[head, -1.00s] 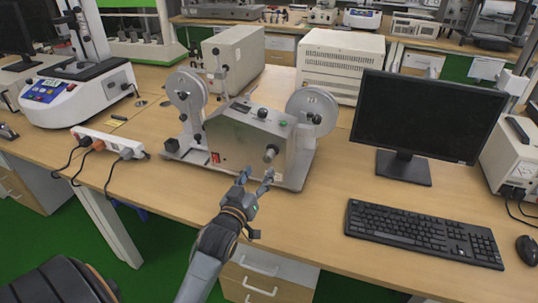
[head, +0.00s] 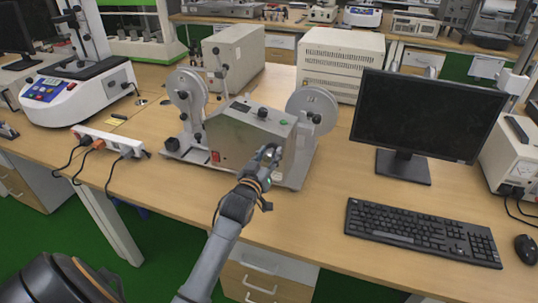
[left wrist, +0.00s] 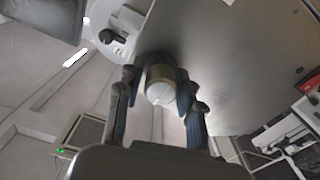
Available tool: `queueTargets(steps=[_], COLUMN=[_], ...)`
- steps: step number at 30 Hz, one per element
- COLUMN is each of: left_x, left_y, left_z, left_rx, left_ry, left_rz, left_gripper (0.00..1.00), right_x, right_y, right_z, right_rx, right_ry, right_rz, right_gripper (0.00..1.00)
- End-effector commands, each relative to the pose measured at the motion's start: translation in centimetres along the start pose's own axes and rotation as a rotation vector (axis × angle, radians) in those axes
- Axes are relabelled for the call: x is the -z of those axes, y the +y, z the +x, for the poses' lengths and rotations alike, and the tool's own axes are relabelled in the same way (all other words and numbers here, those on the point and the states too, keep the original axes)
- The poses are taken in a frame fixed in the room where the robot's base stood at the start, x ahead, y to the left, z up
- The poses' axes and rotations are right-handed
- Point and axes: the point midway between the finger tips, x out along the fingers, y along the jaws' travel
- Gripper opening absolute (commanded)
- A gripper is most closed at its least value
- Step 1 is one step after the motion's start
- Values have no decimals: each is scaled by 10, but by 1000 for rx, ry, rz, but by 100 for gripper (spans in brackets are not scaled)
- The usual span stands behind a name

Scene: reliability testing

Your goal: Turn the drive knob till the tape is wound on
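The tape machine (head: 232,138) is a metal box with a sloping front on the bench, with a left reel (head: 187,90) and a right reel (head: 312,110). The drive knob (left wrist: 161,85) is a round grey cylinder with a light end face on its front panel. In the head view my left gripper hides most of it. My left gripper (head: 268,156) is at the lower right of the panel. In the left wrist view its fingers (left wrist: 158,96) stand on either side of the knob, apparently with small gaps. My right gripper is not in view.
A monitor (head: 425,118) and keyboard (head: 425,233) stand to the right. A power strip (head: 110,141) with cables lies to the left. Beige instrument boxes (head: 340,62) stand behind. The bench in front of the machine is narrow but clear.

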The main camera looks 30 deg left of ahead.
Motion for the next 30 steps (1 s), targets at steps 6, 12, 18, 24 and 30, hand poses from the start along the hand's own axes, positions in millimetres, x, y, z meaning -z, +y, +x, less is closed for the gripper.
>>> queueTargets(steps=[6, 12, 18, 24, 30], left_x=[0, 0, 2, 2, 2], left_y=[0, 0, 0, 1, 1], left_z=[0, 0, 0, 0, 0], left_rx=[0, 0, 0, 1, 1], left_ry=[0, 0, 0, -1, -2], left_rz=[0, 20, 101, 254, 443], left_gripper=[0, 0, 0, 0, 0], right_x=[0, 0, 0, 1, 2], right_y=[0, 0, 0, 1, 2], right_z=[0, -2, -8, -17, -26], right_rx=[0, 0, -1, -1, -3], right_ry=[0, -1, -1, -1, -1], right_rz=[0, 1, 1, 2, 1], right_gripper=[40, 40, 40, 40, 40])
